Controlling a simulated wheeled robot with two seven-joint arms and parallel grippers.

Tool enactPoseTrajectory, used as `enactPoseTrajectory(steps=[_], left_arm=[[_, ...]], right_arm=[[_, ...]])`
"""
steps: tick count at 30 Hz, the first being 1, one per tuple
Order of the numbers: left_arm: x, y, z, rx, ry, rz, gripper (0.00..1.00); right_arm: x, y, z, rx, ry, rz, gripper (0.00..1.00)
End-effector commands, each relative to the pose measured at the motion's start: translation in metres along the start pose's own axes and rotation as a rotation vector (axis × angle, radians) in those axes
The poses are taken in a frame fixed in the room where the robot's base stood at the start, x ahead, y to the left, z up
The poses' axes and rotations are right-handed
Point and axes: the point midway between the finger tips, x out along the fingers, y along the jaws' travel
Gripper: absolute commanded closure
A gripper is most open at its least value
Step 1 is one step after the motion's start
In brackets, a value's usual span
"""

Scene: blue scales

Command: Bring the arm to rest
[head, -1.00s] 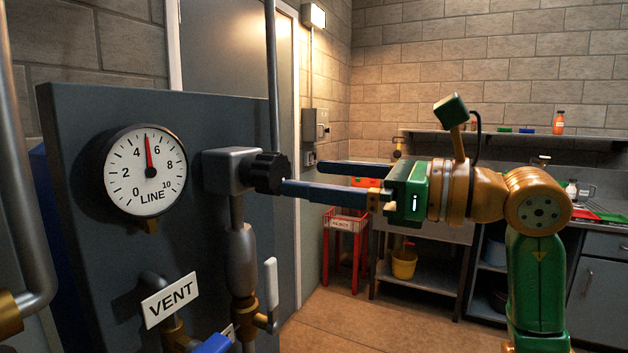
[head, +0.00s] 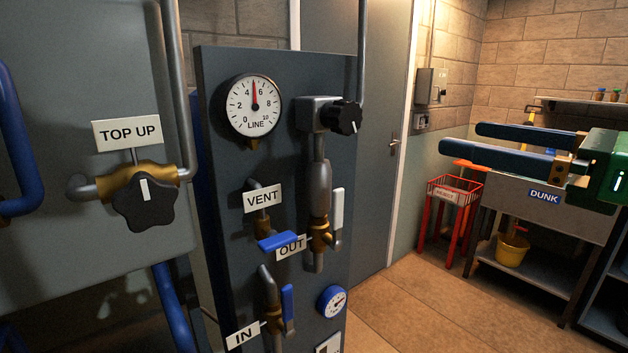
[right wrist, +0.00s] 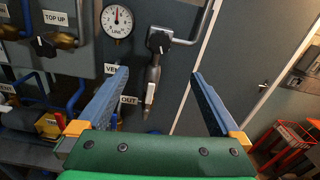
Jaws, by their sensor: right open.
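My right gripper (head: 458,142) comes in from the right edge of the head view. Its two blue fingers are apart with nothing between them, and they point left toward the grey panel. In the right wrist view the open fingers (right wrist: 162,75) frame the panel's black regulator knob (right wrist: 160,41) from a distance. In the head view this knob (head: 345,117) is well left of the fingertips, with a clear gap between. The LINE gauge (head: 254,106) has its red needle pointing almost straight up, near 5. My left gripper is not in view.
The grey panel (head: 222,200) carries a VENT label (head: 262,198), blue-handled valves and pipes. A TOP UP valve knob (head: 145,202) is at the left. A red basket stand (head: 455,195) and a DUNK sink bench (head: 515,215) stand behind my gripper. Open floor (head: 420,310) lies at lower right.

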Motion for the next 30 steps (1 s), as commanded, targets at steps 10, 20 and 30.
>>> enactPoseTrajectory(steps=[10,20,30], left_arm=[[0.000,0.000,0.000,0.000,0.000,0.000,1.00],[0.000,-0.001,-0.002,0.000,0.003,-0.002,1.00],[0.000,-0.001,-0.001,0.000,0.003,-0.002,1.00]], right_arm=[[0.043,0.006,-0.037,0.322,-0.031,0.210,0.00],[0.099,-0.025,-0.133,1.084,-0.164,0.347,0.00],[0.101,-0.070,-0.400,2.092,-0.381,-0.125,0.00]])
